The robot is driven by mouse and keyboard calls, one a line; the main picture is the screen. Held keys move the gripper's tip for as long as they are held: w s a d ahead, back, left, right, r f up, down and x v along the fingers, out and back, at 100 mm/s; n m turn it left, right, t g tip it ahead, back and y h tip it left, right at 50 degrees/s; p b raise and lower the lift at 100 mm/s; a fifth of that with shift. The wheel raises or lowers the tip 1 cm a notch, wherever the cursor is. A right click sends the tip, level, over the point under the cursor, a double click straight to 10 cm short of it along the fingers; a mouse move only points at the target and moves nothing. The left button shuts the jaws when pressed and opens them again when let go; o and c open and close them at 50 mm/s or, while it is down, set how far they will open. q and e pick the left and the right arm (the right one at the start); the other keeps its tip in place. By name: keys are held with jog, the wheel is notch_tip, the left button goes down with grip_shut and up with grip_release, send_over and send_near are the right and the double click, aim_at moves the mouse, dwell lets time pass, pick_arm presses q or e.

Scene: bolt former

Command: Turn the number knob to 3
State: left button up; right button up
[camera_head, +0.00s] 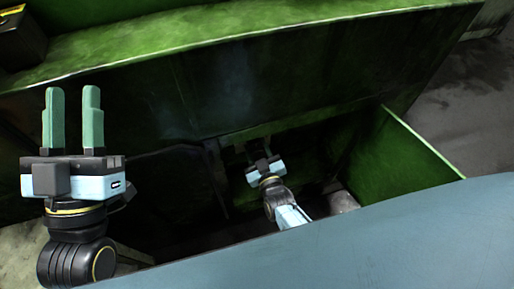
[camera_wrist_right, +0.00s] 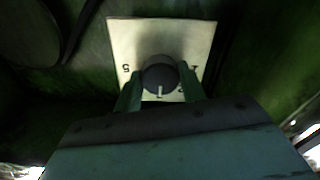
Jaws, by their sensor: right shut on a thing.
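The number knob (camera_wrist_right: 160,74) is a dark round knob with a light pointer mark, on a pale square plate (camera_wrist_right: 130,36) in the right wrist view. The mark points toward the bottom of that picture. A 5 shows at the plate's left; the digits at the right are partly covered and hard to read. My right gripper (camera_wrist_right: 160,90) has its green fingers on both sides of the knob, shut on it. In the head view my right gripper (camera_head: 262,150) is deep inside the green machine; the knob cannot be made out there. My left gripper (camera_head: 73,120) is open, empty and raised at the left.
The machine's green top edge (camera_head: 240,38) runs above the dark recess where my right arm reaches in. A green side panel (camera_head: 415,150) bounds the recess at the right. A dark box with yellow (camera_head: 18,35) sits at the top left. A dark cable (camera_wrist_right: 82,30) hangs left of the plate.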

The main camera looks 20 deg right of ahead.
pick_arm(q)
jog(key=shift+r, duration=0.1)
pick_arm(e)
jog(key=o, duration=1)
jog(key=shift+c, duration=0.2)
jog(key=shift+s, duration=0.1)
jog(key=shift+s, duration=0.25)
pick_arm(q)
jog(key=f+g+p, duration=0.1)
jog(key=w+f+g, duration=0.1)
jog(key=f+g, duration=0.1)
jog(key=w+f+g+y+p, duration=0.1)
jog(key=f, duration=0.1)
jog(key=shift+w+f+g+p, duration=0.15)
jog(key=shift+g+p, duration=0.15)
notch_tip(320, 180, down, 8)
jog(key=a+g+y+p, duration=0.1)
jog(key=g+y, duration=0.1)
jog(key=g, duration=0.3)
jog(key=shift+s+a+p, duration=0.35)
jog(key=shift+s+a, duration=0.05)
pick_arm(e)
jog(key=s, duration=1.2)
jog(key=shift+s+d, duration=0.25)
jog(key=shift+s, duration=0.15)
